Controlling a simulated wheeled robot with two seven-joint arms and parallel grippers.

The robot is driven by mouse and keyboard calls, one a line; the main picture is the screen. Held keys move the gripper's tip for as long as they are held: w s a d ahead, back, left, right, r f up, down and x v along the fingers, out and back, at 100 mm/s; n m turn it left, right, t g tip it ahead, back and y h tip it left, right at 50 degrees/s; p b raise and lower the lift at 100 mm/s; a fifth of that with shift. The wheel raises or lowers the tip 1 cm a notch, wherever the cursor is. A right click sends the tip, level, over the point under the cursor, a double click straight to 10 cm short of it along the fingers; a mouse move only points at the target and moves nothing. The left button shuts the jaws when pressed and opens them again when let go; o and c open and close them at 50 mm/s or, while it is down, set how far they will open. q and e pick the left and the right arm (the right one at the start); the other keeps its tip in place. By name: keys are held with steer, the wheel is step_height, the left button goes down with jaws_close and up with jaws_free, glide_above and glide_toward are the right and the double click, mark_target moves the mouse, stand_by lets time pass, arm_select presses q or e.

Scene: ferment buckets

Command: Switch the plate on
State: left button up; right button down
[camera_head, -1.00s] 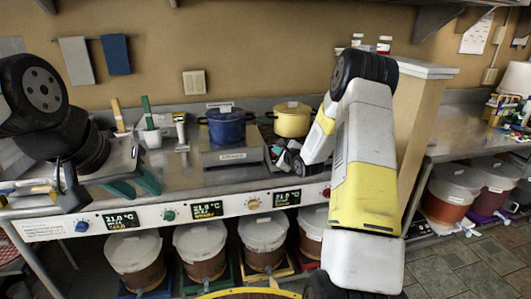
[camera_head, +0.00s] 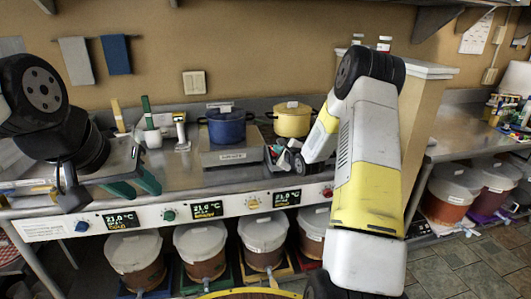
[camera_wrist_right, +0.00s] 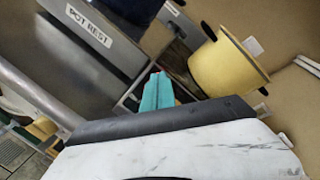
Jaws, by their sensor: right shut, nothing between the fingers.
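The yellow pot (camera_head: 292,121) stands at the back of the counter, right of the blue pot (camera_head: 227,126). A dark surface, probably the plate (camera_head: 267,131), shows in part beneath the yellow pot; my right gripper and arm hide much of its front. My right gripper (camera_head: 272,152) is low in front of it, shut and empty. In the right wrist view its teal fingertips (camera_wrist_right: 157,84) are together, with a small red spot just beyond them; I cannot tell whether they touch it. The yellow pot (camera_wrist_right: 228,64) is to their right. My left gripper (camera_head: 136,186) is open and empty over the counter's front left.
The blue pot stands on a steel block labelled POT REST (camera_wrist_right: 88,55), left of my right gripper. A white cup (camera_head: 152,138) stands further left. A control strip (camera_head: 232,204) with knobs and displays runs along the counter's front, above several lidded buckets (camera_head: 200,240).

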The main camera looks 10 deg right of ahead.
steer(key=shift+s+r, duration=0.1)
steer(key=shift+r, duration=0.1)
steer(key=s+r, duration=0.3)
steer(key=r, duration=0.2)
stand_by(0.5)
steer(key=shift+r, duration=0.1)
steer(key=s+a+r+n+g+h, duration=0.2)
steer(key=s+a+r+n+g, duration=0.15)
steer(key=s+r+n, duration=0.95)
steer(key=s+a+n+g, duration=0.1)
steer(key=s+n, duration=0.2)
steer(key=s, duration=0.6)
steer(key=s+a+n+g+y, duration=0.1)
steer(key=s+n, duration=0.3)
steer(key=s, duration=0.6)
steer(key=s+a+n+g, duration=0.2)
steer(key=s+n+g, duration=0.1)
steer(key=s, duration=0.7)
steer(key=shift+a+n, duration=0.35)
steer(key=shift+n, duration=0.35)
